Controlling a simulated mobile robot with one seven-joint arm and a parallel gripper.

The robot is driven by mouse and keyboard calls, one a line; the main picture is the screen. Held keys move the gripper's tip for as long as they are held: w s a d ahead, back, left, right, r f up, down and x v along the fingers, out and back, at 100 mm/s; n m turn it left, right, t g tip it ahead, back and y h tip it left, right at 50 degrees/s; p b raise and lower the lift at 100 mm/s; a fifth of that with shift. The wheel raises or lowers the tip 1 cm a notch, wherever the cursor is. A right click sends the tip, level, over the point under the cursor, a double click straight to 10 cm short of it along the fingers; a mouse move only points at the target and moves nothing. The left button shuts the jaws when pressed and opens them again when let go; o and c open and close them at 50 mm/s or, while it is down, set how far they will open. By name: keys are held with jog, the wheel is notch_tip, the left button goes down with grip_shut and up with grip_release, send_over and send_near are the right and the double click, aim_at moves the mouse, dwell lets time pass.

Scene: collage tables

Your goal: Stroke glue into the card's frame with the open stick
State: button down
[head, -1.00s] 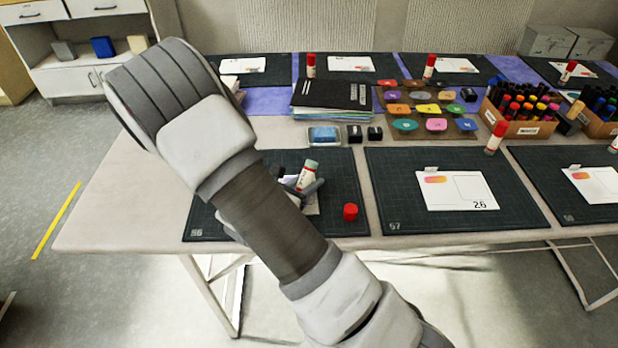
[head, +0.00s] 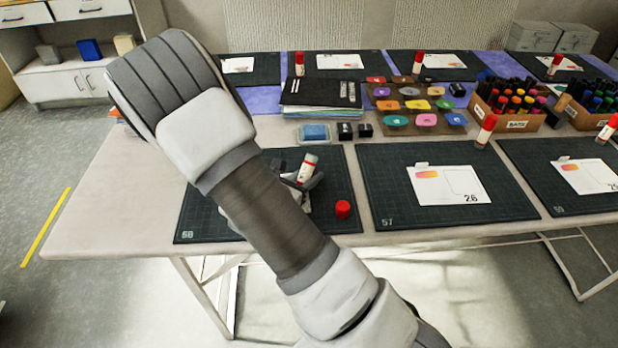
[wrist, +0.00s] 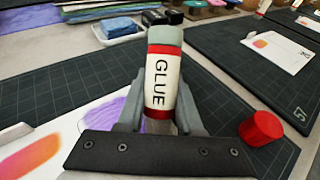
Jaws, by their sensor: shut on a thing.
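The glue stick (wrist: 162,80) has a white body lettered GLUE, a red band and a pale green end at the top. My gripper (wrist: 160,108) is shut on it and holds it nearly upright, slightly tilted. In the head view the stick (head: 308,167) stands above mat 56, partly behind my arm. Its lower end is hidden by the gripper. The card (wrist: 50,135) lies beneath, with an orange-pink patch and a purple streaked area (wrist: 108,112) beside the left finger. I cannot tell whether the stick touches the card. The red cap (wrist: 262,128) stands on the mat at the right.
Mat 56 (head: 195,222) lies near the table's front edge. Mat 57 (head: 385,205) to its right holds another card (head: 448,184). A blue pad (head: 314,132), small black items, stamp pads (head: 417,104) and a marker box (head: 510,122) stand behind.

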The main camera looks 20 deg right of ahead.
jog(key=shift+w+d, duration=0.2)
jog(key=shift+w, duration=0.65)
jog(key=shift+w+d, duration=0.25)
jog(key=shift+w, duration=0.65)
jog(key=shift+w+d, duration=0.2)
jog(key=shift+w, duration=0.65)
notch_tip(320, 180, up, 7)
jog(key=p, duration=0.5)
